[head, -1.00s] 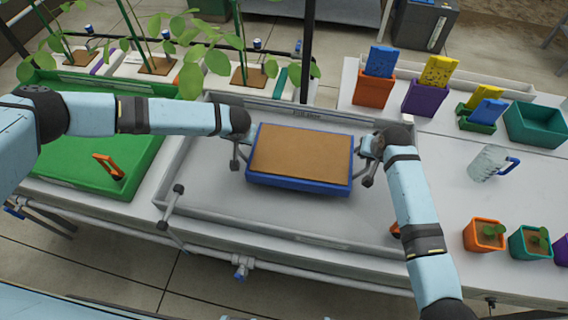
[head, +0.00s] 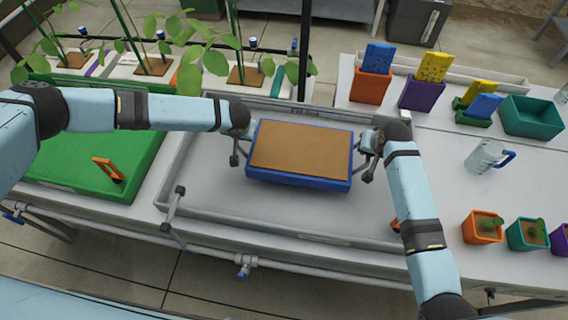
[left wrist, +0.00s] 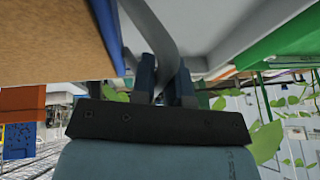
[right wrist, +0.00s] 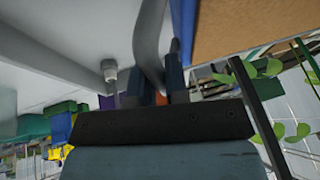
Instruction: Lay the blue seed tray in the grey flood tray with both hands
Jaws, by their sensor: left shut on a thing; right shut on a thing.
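The blue seed tray (head: 298,181), filled with brown soil, is level over the middle of the grey flood tray (head: 215,200). My left gripper (head: 238,152) is shut on the grey handle at its left end. My right gripper (head: 368,163) is shut on the handle at its right end. In the left wrist view the grey handle (left wrist: 160,30) passes between the fingers, beside the blue wall (left wrist: 106,28). The right wrist view shows the other handle (right wrist: 150,45) between the fingers. The seed tray appears held above the flood tray floor; the gap is hard to judge.
A green tray (head: 75,165) with an orange-handled tool lies left of the flood tray. Leafy plants (head: 205,55) and a dark post (head: 305,50) stand behind. Coloured pots, a teal box (head: 532,117) and a clear jug (head: 486,157) stand on the right bench.

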